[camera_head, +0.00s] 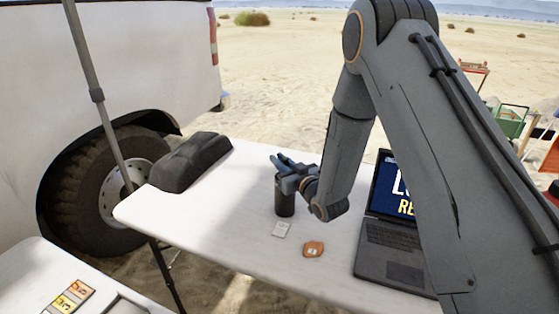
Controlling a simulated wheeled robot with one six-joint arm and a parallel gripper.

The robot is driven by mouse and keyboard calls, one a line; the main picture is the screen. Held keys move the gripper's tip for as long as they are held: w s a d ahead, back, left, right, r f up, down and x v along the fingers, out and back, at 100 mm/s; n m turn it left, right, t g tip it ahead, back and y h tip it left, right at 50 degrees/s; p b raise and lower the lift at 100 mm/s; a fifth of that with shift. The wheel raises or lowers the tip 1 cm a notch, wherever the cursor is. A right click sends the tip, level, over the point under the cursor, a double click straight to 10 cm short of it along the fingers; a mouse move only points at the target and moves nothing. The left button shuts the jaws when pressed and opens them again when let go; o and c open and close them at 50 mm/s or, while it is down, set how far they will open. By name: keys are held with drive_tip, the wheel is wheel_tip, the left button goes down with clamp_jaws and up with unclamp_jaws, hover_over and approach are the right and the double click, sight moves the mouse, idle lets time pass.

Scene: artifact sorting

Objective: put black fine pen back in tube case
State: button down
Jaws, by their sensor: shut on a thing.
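A dark upright cylinder (285,198), which looks like the tube case, stands on the white table near its middle. My gripper (284,164) is right at the top of this cylinder, reaching in from the right. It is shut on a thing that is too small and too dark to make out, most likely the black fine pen. The jaws cover the cylinder's mouth. I cannot tell whether the pen's tip is inside the tube or above it.
A long dark case (190,160) lies at the table's left. An open laptop (390,250) stands at right, partly behind my arm. A pole (92,80) rises at left.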

drive_tip(key=shift+f, duration=0.2)
drive_tip(key=c, duration=1.7)
unclamp_jaws()
drive_tip(key=shift+c, duration=0.2)
drive_tip(key=shift+r, duration=0.1)
